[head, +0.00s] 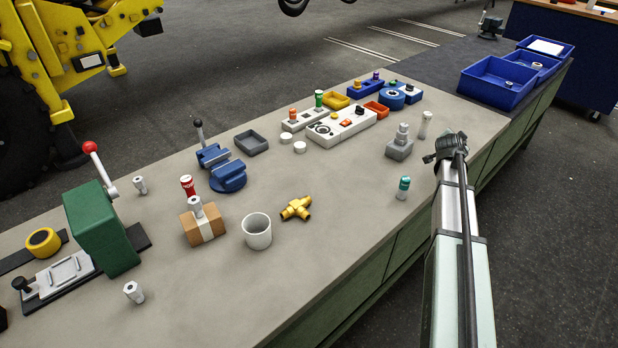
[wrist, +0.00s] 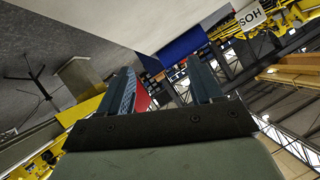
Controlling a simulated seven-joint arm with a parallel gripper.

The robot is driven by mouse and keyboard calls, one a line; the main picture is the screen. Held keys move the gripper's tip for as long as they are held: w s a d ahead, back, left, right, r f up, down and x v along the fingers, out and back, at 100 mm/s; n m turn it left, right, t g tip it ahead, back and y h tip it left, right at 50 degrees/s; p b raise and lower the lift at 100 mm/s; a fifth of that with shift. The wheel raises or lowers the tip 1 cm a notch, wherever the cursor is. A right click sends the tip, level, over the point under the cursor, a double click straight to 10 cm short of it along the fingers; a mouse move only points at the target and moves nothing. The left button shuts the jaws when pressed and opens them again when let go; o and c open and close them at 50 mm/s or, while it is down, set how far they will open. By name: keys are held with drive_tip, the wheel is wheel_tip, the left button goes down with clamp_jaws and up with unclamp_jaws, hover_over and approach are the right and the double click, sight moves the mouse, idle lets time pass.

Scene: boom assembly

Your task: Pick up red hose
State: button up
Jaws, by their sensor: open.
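A small red cylinder with white lettering (head: 187,185), which looks like the red hose, stands upright on the bench behind a cardboard box (head: 203,225). My gripper (wrist: 160,72) is open in the wrist view, its two fingers apart. A red patch (wrist: 142,98) shows beside the left finger; I cannot tell what it is. In the head view my arm rises at the right, with its end (head: 452,148) over the bench's right edge, far to the right of the red cylinder. The fingertips are not clear there.
A white cup (head: 257,231), a brass tee (head: 296,208) and a blue vise (head: 222,168) stand near the box. A green press (head: 103,228) is at left. A teal-topped cylinder (head: 403,187) is near my arm. Blue bins (head: 497,83) are at the far right. The front-middle bench is clear.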

drive_tip(key=w+a+r, duration=0.1)
drive_tip(key=a+r, duration=0.2)
drive_tip(key=a, duration=0.2)
drive_tip(key=w+a+r+m+y, duration=0.1)
drive_tip(key=a+r, duration=0.1)
drive_tip(key=a, duration=0.4)
drive_tip(key=w+a+r+m, duration=0.1)
drive_tip(key=a+r, duration=0.2)
drive_tip(key=a, duration=0.3)
drive_tip(key=shift+w+a+r, duration=0.1)
drive_tip(key=shift+w+r, duration=0.25)
drive_tip(key=shift+w, duration=0.05)
drive_tip(key=s+a+m+g+y, duration=0.2)
drive_tip(key=a+y, duration=0.2)
drive_tip(key=a, duration=1.5)
drive_tip(key=m+g+y, duration=0.2)
drive_tip(key=g+y, duration=0.4)
drive_tip(key=g, duration=0.3)
approach(188, 189)
drive_tip(key=x, duration=0.4)
drive_tip(key=w+x, duration=0.1)
drive_tip(key=x, duration=0.7)
drive_tip(key=shift+w+a, duration=0.25)
drive_tip(key=shift+w, duration=0.05)
drive_tip(key=shift+c, duration=0.2)
clamp_jaws()
